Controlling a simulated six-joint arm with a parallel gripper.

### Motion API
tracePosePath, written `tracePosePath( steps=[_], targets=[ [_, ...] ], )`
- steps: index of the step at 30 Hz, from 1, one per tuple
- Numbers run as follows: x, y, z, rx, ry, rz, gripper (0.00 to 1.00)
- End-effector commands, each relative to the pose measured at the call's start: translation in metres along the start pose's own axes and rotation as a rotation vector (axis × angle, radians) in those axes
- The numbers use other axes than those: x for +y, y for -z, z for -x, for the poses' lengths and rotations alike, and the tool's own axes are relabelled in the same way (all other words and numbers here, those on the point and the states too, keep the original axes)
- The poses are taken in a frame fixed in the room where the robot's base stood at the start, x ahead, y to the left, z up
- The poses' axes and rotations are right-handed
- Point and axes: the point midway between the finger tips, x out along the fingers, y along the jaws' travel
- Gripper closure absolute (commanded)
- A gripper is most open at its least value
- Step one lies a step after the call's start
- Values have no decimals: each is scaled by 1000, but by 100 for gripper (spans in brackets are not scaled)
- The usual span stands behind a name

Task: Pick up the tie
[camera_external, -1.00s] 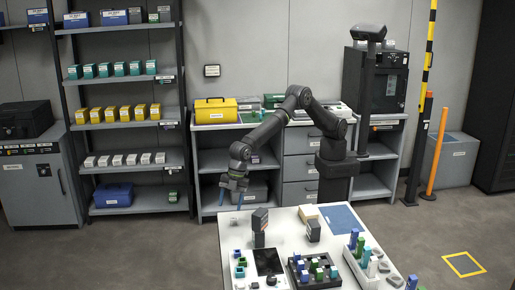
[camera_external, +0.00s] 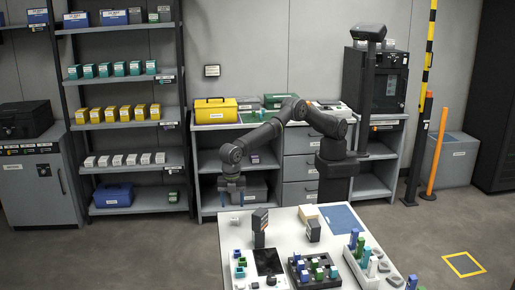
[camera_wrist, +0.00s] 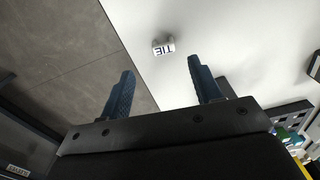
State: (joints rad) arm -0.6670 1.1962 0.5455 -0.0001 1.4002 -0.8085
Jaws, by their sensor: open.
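The tie (camera_wrist: 163,47) is a small white piece with the printed label "TIE", lying on the white table (camera_wrist: 225,35) near its edge in the wrist view. It appears ahead of my gripper (camera_wrist: 158,82), between the lines of its two blue fingers and apart from them. In the external view the tie is a tiny pale spot (camera_external: 235,220) at the table's far left corner. My gripper (camera_external: 231,197) hangs above and just behind that corner there, pointing down. Its fingers are spread and nothing is between them.
On the table, two dark upright devices (camera_external: 260,228) (camera_external: 313,230) stand right of the corner. A dark tray with coloured pieces (camera_external: 314,270) and small coloured blocks (camera_external: 239,262) are nearer the front. The grey floor (camera_wrist: 60,45) lies beyond the table edge.

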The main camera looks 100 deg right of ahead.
Motion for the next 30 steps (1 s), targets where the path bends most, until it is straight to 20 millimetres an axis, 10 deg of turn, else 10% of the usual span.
tracePosePath(
  steps=[21,30],
  targets=[
    [-5,4,-81,1,1,1,42],
    [-5,4,-86,2,0,1,48]
  ],
)
